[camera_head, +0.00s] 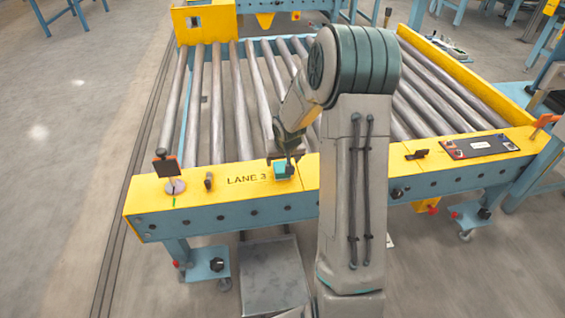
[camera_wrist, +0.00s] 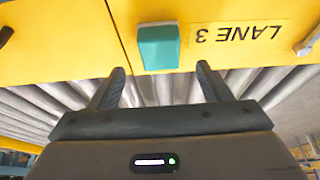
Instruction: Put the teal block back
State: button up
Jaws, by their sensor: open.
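The teal block (camera_head: 281,169) sits on the yellow front rail (camera_head: 232,187) of the roller conveyor, just right of the "LANE 3" lettering. In the wrist view the teal block (camera_wrist: 159,47) lies on the yellow surface, ahead of my fingertips and roughly centred between them. My gripper (camera_wrist: 160,78) is open and empty, with the two fingers apart and a gap between them and the block. In the head view my gripper (camera_head: 286,156) is at the block, partly hidden by my own arm. Whether it touches the block cannot be told there.
A small sign on a round base (camera_head: 175,186) and a dark knob (camera_head: 208,181) stand left of the lettering. A dark panel (camera_head: 472,147) lies on the rail's right part. Rollers (camera_head: 240,105) fill the space behind. A grey plate (camera_head: 272,275) is below the rail.

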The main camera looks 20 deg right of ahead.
jog(key=s+a+r+n+g, duration=0.1)
jog(key=s+a+r, duration=0.2)
jog(key=s+r, duration=0.4)
jog(key=s+a+r+g, duration=0.1)
jog(key=s+a+r, duration=0.2)
jog(key=s+r, duration=0.35)
jog(key=s+a+r, duration=0.1)
jog(key=s+a, duration=0.1)
jog(key=s, duration=0.5)
jog(key=s+a+r+n+g, duration=0.1)
jog(key=s+a+r, duration=0.1)
jog(key=s, duration=0.6)
jog(key=shift+a+r+y+p, duration=0.2)
jog(key=shift+a+y+p, duration=0.25)
jog(key=shift+a, duration=0.2)
